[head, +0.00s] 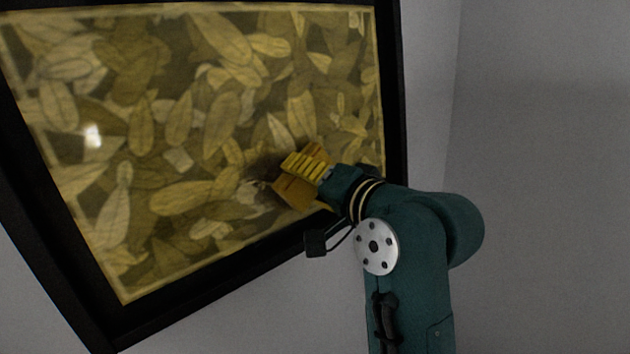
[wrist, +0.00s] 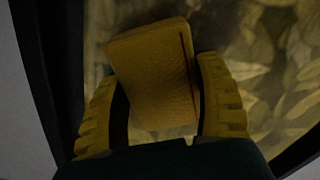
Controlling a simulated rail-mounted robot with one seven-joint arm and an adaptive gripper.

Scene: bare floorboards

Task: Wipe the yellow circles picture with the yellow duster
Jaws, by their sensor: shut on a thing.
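A large framed picture (head: 125,208) hangs on the wall in the head view, tilted in the view. It shows yellow-green leaves, not circles, behind a shiny surface. The yellow duster (head: 296,193) is a block in front of its lower right part. My gripper (head: 305,172) has yellow ribbed fingers and is shut on the duster. In the wrist view the duster (wrist: 150,85) sits between both fingers, with its far end toward the picture (wrist: 270,65). I cannot tell whether the duster touches the picture surface. The part of the picture behind the duster and gripper is hidden.
A thick black frame (head: 397,110) surrounds the picture, and its right and lower edges are close to my gripper. A plain grey wall (head: 550,130) lies to the right and is clear. A bright light reflection shows on the picture's left side.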

